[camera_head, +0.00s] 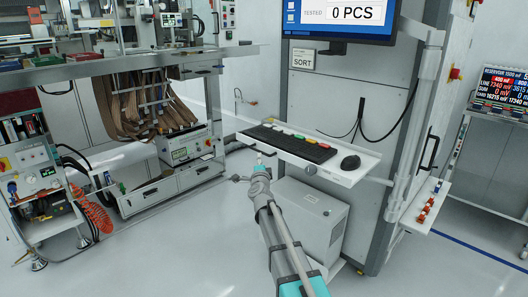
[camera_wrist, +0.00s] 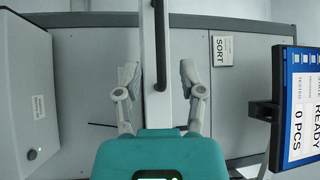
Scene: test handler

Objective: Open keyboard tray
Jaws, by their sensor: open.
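The keyboard tray (camera_head: 345,178) is a white shelf on the front of the grey test handler, carrying a black keyboard (camera_head: 300,147) and a black mouse (camera_head: 350,162). My gripper (camera_head: 258,160) is in front of the tray's left part, just below its edge in the head view. In the wrist view my gripper (camera_wrist: 160,78) is open, with one finger on either side of the pale tray strip (camera_wrist: 178,105). I cannot tell the remaining distance.
A grey box (camera_head: 310,215) stands on the floor under the tray. A monitor (camera_head: 340,18) and a SORT sign (camera_head: 302,60) are above it. A bench with hanging brown cables (camera_head: 145,105) stands at the left. The floor at front left is clear.

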